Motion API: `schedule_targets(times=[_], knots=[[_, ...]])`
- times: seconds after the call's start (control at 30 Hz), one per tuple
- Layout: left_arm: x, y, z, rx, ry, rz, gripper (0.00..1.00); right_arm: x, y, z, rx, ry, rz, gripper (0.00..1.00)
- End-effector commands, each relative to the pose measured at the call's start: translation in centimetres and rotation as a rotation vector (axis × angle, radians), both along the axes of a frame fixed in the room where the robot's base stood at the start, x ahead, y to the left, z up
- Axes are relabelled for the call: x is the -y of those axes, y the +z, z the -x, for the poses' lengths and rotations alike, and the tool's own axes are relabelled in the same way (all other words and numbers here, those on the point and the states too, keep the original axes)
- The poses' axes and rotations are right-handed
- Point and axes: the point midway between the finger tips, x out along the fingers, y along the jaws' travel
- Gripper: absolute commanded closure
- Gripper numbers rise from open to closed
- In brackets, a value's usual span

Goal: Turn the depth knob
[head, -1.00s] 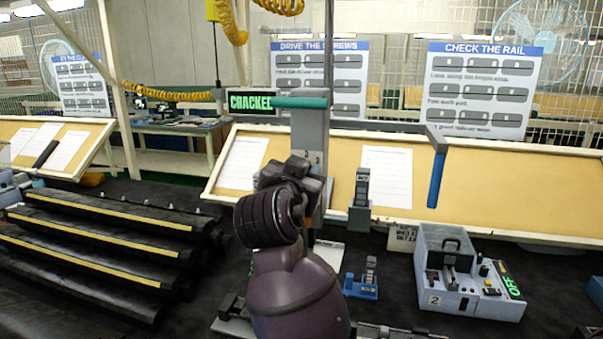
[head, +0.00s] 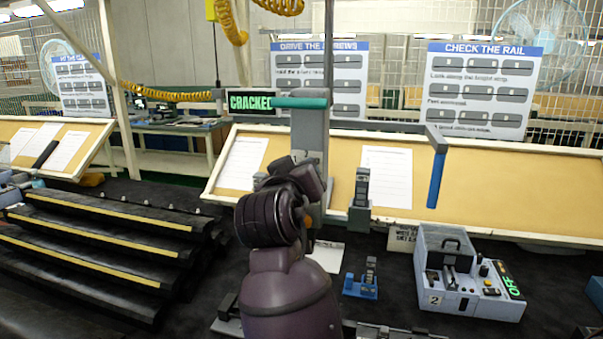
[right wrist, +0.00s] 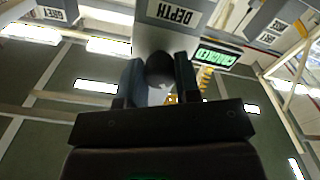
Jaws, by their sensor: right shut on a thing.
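The dark round depth knob (right wrist: 160,68) shows in the right wrist view under a grey housing with a white DEPTH label (right wrist: 172,13). My right gripper (right wrist: 160,84) is shut on the knob, with a finger on each side of it. In the head view my right arm rises in front of the grey machine column (head: 310,130) and hides the knob and the fingertips. A display (head: 250,102) beside the column reads CRACKED in green; it also shows in the right wrist view (right wrist: 216,57). My left gripper is not in view.
A grey box (head: 468,275) marked 2 with a green OFF display stands at the right. A small blue fixture (head: 362,281) lies nearer the middle. Dark stepped racks with yellow strips (head: 100,245) fill the left. A blue-handled lever (head: 437,180) hangs right of the column.

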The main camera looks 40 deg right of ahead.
Motion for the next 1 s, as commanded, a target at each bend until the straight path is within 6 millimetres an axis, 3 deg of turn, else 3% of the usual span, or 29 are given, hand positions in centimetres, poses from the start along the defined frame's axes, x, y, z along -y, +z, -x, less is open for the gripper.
schedule_targets(times=[0.5, 1.0], knots=[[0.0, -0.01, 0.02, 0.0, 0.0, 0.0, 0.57, 0.0, 0.06, 0.02, -0.236, 0.0, 0.203, 0.93], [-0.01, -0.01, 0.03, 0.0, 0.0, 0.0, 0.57, 0.01, 0.05, 0.01, -0.272, 0.0, 0.234, 0.93]])
